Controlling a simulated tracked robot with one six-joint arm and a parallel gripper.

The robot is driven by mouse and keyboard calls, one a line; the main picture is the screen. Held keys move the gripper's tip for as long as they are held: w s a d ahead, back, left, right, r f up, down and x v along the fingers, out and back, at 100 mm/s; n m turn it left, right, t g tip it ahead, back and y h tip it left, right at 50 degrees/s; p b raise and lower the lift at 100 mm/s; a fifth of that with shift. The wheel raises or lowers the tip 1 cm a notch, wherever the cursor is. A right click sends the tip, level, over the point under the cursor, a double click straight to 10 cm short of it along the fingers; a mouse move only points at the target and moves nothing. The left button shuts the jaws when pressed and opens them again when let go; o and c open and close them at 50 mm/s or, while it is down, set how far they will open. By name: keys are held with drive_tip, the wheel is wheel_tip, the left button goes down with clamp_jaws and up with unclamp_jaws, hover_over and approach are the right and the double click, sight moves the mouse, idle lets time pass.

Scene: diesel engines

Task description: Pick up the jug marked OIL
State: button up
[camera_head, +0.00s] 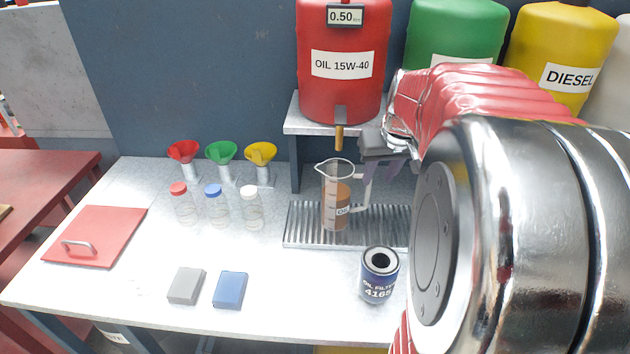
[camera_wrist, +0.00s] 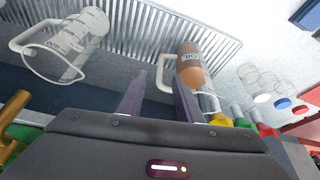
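The clear jug marked OIL (camera_head: 336,208) holds brown liquid and stands upright on the slatted drip tray (camera_head: 300,232), below the red drum's brass tap. It also shows in the wrist view (camera_wrist: 190,66), with its pale handle (camera_wrist: 166,72) toward my fingers. My gripper (camera_head: 374,171) is above and close to the handle in the head view. In the wrist view its two dark fingers (camera_wrist: 158,84) are apart with nothing gripped between them. The handle lies just beyond the gap between the tips; I cannot tell whether they touch it.
A second jug (camera_wrist: 72,42), clear and seemingly empty, stands nearby in the wrist view; my arm hides it in the head view. The red OIL 15W-40 drum (camera_head: 342,90) sits on a shelf (camera_head: 312,124). An oil filter (camera_head: 379,277) stands in front of the tray.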

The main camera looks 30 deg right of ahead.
sight(368, 198)
drive_tip(key=x, duration=0.7)
drive_tip(key=shift+f, duration=0.25)
drive_tip(key=shift+w, duration=0.1)
drive_tip(key=shift+x, duration=2.6)
drive_tip(key=shift+c, duration=0.6)
clamp_jaws()
drive_tip(key=shift+a+f, duration=0.1)
drive_tip(key=shift+f, duration=0.05)
